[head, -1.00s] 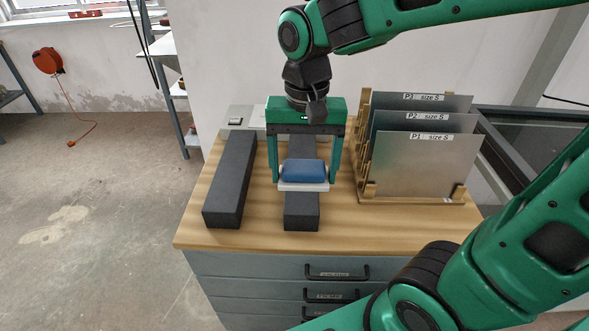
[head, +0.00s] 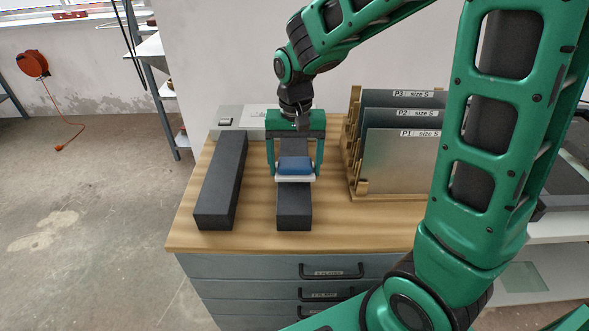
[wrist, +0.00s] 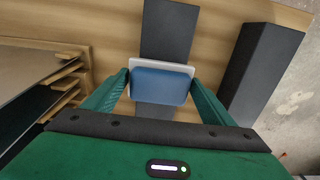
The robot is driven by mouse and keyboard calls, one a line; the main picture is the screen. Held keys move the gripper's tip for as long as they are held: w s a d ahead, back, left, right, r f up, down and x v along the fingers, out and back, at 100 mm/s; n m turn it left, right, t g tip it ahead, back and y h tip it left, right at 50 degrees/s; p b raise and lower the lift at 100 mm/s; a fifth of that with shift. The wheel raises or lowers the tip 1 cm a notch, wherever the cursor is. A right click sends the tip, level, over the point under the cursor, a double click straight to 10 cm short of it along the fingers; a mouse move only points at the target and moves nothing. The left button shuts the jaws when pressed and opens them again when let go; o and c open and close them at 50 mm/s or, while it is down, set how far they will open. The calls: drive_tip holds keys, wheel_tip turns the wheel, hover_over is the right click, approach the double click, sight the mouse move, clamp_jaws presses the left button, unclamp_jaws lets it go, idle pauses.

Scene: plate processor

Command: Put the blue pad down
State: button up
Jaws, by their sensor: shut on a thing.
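The blue pad (head: 295,165) is a small blue block with a pale white base plate (head: 295,179) under it. My gripper (head: 295,170) points down over the table, with one green finger on each side of the pad, shut on it. In the wrist view the blue pad (wrist: 160,86) sits between the two fingertips (wrist: 160,83). The pad is over the right-hand dark block (head: 294,211). I cannot tell whether its base touches that block.
Another long dark block (head: 221,180) lies to the left on the wooden tabletop (head: 259,220). A wooden rack with several labelled metal plates (head: 400,160) stands close on the right. A grey box (head: 243,120) is at the back. Drawers (head: 300,272) are below.

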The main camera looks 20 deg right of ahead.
sight(295, 163)
drive_tip(key=shift+f, duration=0.95)
drive_tip(key=o, duration=1)
drive_tip(key=shift+f, duration=0.1)
wheel_tip(295, 163, up, 12)
drive_tip(key=shift+r, duration=0.15)
drive_tip(key=s+d+f+m, duration=0.1)
drive_tip(key=s+d+f, duration=0.1)
drive_tip(key=s+d, duration=0.6)
drive_tip(key=s+d+f+m, duration=0.1)
drive_tip(key=s+d+f, duration=0.1)
drive_tip(key=s+d, duration=0.7)
drive_tip(key=s, duration=0.6)
drive_tip(key=shift+s+d+f, duration=0.15)
drive_tip(key=shift+d+f, duration=0.15)
drive_tip(key=shift+f, duration=0.05)
